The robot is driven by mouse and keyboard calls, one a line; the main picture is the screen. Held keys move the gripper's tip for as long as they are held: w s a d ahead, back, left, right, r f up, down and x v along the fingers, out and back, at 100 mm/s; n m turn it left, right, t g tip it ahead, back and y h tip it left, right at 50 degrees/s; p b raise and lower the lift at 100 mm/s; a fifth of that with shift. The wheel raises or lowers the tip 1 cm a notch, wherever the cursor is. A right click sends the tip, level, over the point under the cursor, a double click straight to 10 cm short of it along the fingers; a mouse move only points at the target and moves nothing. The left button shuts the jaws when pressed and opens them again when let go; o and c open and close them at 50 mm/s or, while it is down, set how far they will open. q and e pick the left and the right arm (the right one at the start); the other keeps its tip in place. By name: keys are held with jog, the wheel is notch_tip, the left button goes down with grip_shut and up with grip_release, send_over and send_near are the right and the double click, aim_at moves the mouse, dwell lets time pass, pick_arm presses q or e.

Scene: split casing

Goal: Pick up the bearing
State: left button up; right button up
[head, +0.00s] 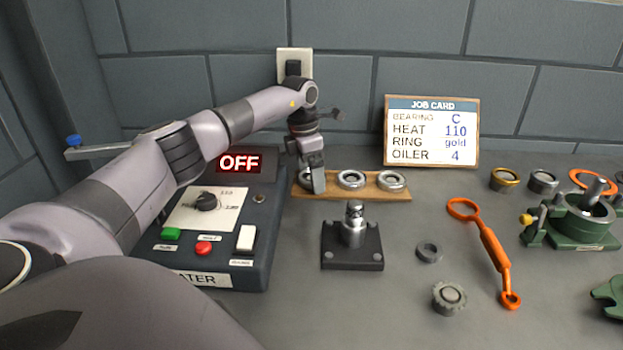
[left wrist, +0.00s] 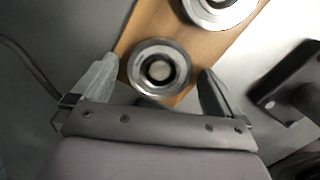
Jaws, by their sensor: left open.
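Several silver ring bearings sit in a row on a wooden board (head: 331,190). In the head view, the middle bearing (head: 351,180) and the right bearing (head: 392,181) are clear, and the left one is partly hidden behind my left gripper (head: 313,185). The left gripper points down at that left end. In the left wrist view, the end bearing (left wrist: 160,67) lies between the two spread fingers, with a gap on each side. A neighbouring bearing (left wrist: 218,8) shows at the top edge. My right gripper is not in view.
A heater box (head: 262,225) reading OFF stands left of the board. A black block with a metal post (head: 352,240) is in front of it. A job card (head: 431,131) says bearing C. To the right lie a grey ring (head: 429,252), a gear (head: 448,298) and an orange tool (head: 492,248).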

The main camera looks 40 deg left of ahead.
pick_arm(q)
jog(key=c, duration=1.2)
jog(key=shift+r, duration=0.1)
jog(key=shift+c, duration=0.2)
